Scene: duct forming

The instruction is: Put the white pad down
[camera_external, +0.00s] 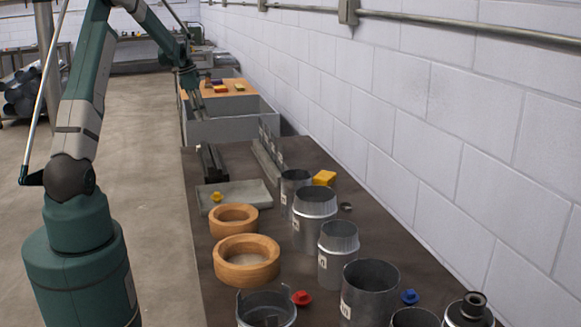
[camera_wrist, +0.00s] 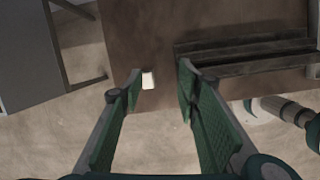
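The white pad (camera_wrist: 148,80) is a small pale rectangle in the wrist view, against the edge of the brown tabletop. My gripper (camera_wrist: 160,76) has its two green fingers spread wide. The pad shows between them, close to the left fingertip, with a clear gap to the right finger. I cannot tell whether it touches the left finger or lies on the table beyond it. In the external view my gripper (camera_external: 199,108) is at the far end of the table, near the grey bins. I cannot make out the pad there.
Dark rails (camera_external: 212,162) and a grey slab (camera_external: 234,195) lie on the brown table (camera_external: 200,275). A grey bin (camera_external: 230,128) stands beyond; a wall runs along the right.

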